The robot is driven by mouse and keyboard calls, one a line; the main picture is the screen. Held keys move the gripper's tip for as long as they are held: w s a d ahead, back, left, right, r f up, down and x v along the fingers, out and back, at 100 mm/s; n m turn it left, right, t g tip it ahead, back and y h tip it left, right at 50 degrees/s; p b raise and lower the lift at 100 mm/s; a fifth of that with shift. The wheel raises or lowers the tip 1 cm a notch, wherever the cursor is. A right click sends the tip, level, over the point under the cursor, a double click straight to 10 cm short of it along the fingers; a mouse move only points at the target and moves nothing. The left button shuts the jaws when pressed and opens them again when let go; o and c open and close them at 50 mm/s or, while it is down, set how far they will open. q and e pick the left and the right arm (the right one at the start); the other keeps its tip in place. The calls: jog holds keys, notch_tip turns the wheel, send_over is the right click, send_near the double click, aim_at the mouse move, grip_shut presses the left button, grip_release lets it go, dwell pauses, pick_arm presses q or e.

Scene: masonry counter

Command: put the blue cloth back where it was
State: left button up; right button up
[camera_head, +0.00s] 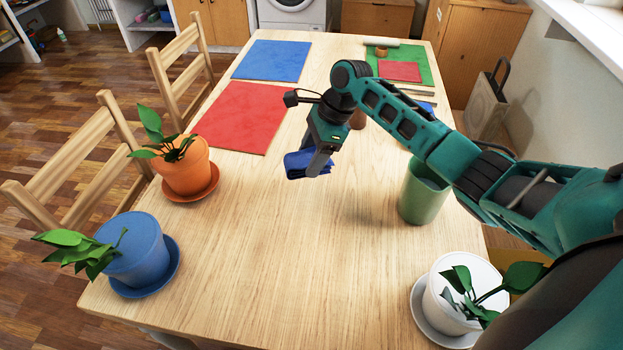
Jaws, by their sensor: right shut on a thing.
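My right gripper (319,163) is shut on the blue cloth (298,165), a dark blue folded bundle. It appears held above the middle of the wooden table (270,255). The gripper's fingers hide part of the cloth. A flat red mat (238,120) lies left of and beyond the cloth, and a flat blue mat (272,61) lies farther back. My left gripper is not in view.
A green bin (423,192) stands right of the cloth, beneath my arm. Potted plants stand in an orange pot (185,172), a blue pot (136,252) and a white pot (455,300). A green mat (418,55) lies at the back right. The front middle is clear.

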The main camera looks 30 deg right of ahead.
notch_tip(320, 180, down, 6)
jog(key=shift+f+b, duration=0.2)
jog(key=shift+b, duration=0.4)
jog(key=shift+f, duration=0.35)
jog(key=o, duration=0.9)
jog(key=shift+f, duration=0.1)
jog(key=shift+o, duration=0.2)
jog(key=p+v, duration=0.2)
jog(key=v, duration=0.9)
jog(key=shift+d+r, duration=0.1)
jog(key=shift+r, duration=0.2)
jog(key=shift+d+r, duration=0.1)
jog(key=shift+r, duration=0.25)
